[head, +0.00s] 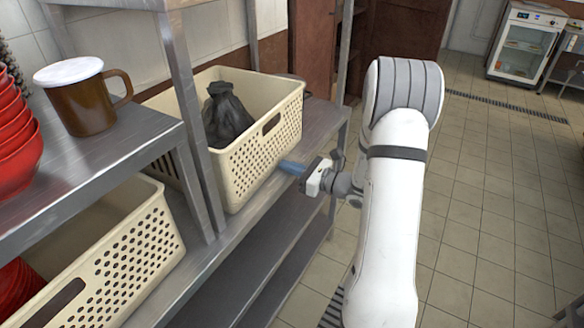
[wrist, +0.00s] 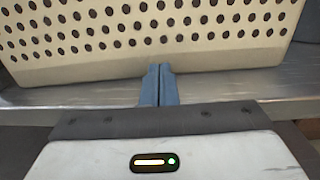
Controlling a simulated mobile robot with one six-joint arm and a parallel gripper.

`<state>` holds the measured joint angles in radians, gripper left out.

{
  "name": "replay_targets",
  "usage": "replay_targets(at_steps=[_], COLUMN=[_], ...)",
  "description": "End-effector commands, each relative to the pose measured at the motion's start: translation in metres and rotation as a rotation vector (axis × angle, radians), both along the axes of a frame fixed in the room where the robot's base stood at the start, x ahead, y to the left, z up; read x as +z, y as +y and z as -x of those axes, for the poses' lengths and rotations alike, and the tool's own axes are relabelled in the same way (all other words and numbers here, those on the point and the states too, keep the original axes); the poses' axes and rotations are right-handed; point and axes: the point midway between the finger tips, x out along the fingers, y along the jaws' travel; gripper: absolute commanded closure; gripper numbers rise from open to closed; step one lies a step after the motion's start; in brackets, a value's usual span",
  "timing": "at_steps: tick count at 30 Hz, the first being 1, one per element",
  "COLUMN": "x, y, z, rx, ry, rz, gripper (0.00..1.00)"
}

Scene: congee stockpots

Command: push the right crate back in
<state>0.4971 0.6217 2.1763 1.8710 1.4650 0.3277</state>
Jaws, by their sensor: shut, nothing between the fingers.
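The right crate (head: 262,148) is cream, with round holes and an oblong handle slot in its front wall. It stands on the metal shelf beyond the post, and a black tied bag (head: 226,116) sits inside it. My gripper (head: 284,166) is shut and empty, its blue fingers pointing at the lower part of the crate's front wall. In the wrist view the shut fingertips (wrist: 159,68) meet the lower edge of the perforated wall (wrist: 200,30). They look touching or very close; I cannot tell which.
A second cream crate (head: 130,258) stands to the left on the same shelf, with red items in it. A metal post (head: 190,110) stands between the crates. A brown mug (head: 84,98) and stacked red bowls (head: 14,140) are on the upper shelf at left. Tiled floor (head: 500,200) is clear at right.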

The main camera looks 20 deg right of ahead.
Motion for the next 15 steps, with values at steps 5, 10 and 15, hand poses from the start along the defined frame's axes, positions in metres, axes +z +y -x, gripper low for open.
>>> replay_targets(at_steps=[5,10,15], x=[0.000,0.000,0.000], y=[-0.006,-0.018,-0.044], z=[0.002,0.012,0.037], rx=[-0.008,-0.006,-0.004], ry=[0.000,0.001,0.002], rz=[0.000,-0.001,-0.001], gripper=[1.00,1.00,1.00])
